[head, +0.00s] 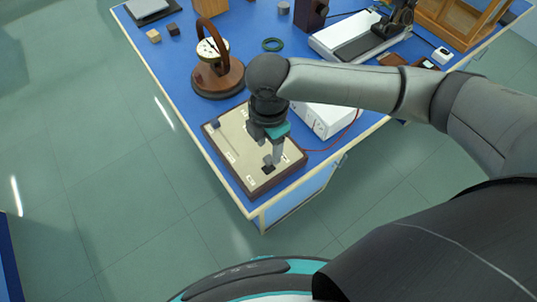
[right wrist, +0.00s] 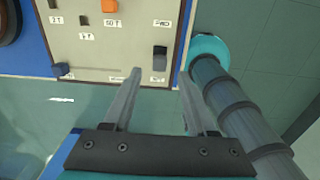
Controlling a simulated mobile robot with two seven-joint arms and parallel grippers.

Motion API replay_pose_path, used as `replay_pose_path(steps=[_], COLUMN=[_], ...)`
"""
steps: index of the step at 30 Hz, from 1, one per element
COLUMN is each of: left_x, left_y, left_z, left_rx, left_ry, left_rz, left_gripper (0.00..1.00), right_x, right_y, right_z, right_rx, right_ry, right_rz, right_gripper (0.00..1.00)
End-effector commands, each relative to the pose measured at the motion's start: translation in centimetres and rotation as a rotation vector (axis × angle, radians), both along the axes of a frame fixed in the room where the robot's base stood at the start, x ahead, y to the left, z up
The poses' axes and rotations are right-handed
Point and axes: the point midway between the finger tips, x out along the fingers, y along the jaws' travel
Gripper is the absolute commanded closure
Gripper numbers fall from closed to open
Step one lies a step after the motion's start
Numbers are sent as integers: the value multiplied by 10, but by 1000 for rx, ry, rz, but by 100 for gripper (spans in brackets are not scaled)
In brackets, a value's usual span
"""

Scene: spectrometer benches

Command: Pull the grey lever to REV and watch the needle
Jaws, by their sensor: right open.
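The panel box (head: 228,152), with a beige top and dark wooden sides, sits at the near corner of the blue bench. The grey lever (right wrist: 160,62) stands in a dark slot at the panel's right side in the right wrist view. A label reading FWD lies at one end of its slot; a small label at the other end is too small to read. My right gripper (head: 271,152) points down over the panel. In the right wrist view its open, empty fingers (right wrist: 160,80) stand either side of the lever's line. The white dial (head: 212,50) stands in a wooden ring; its needle is too small to read.
A white box (head: 325,120) with a red wire stands right of the panel. A green ring (head: 272,45) lies behind. The bench edge is close to the panel.

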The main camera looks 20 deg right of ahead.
Motion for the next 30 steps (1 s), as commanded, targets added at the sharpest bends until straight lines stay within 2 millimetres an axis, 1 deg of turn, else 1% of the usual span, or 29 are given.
replay_pose_path(steps=[1, 3, 7, 12, 19, 20, 30], left_x=[0, 0, 0, 0, 0, 0, 0], left_y=[0, 0, 0, 0, 0, 0, 0], left_z=[-3, -5, -7, -8, -8, -8, -8], left_rx=[0, 0, 0, 0, 1, 1, 1], left_ry=[0, 0, 0, 0, 0, 0, 0], left_rz=[0, 0, 0, 0, 0, 0, 0], left_gripper=[21, 21, 21, 21, 21, 21, 21], right_x=[-1, -1, 0, 0, 0, 0, 0], right_y=[0, 0, 0, 0, 0, 0, 0], right_z=[-12, -23, -36, -44, -44, -44, -43], right_rx=[0, -1, 1, 0, 0, 0, 0], right_ry=[3, 2, 0, -1, -1, -1, -1], right_rz=[-1, -1, -1, 1, 0, 0, 0], right_gripper=[43, 43, 43, 43, 43, 45, 83])
